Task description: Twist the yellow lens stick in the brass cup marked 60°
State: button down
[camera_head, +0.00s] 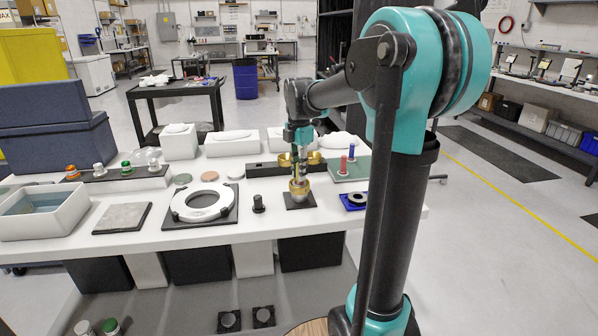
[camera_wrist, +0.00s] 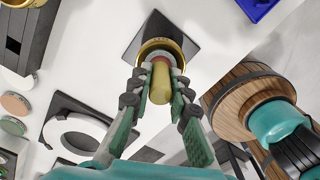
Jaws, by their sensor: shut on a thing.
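The brass cup (camera_head: 300,190) stands on a black square plate (camera_head: 291,204) on the white table. In the wrist view the cup (camera_wrist: 148,48) opens toward me, with the plate (camera_wrist: 186,46) under it; no 60° mark is legible. The yellow lens stick (camera_wrist: 160,84) reaches into the cup, with a reddish part around its far end. My gripper (camera_wrist: 160,78) is shut on the stick, one finger on each side. In the head view my gripper (camera_head: 299,160) comes down from above the cup and hides most of the stick.
More brass cups (camera_head: 315,158) sit on a black block behind. A green plate with a red stick (camera_head: 344,166) and a blue stick (camera_head: 351,152) lies to the right.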

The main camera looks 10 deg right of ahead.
jog(key=shift+n, duration=1.2)
jog(key=m, duration=0.4)
jog(key=shift+m, duration=0.4)
jog(key=m, duration=0.4)
jog(key=n, duration=0.4)
jog(key=shift+r, duration=3.55)
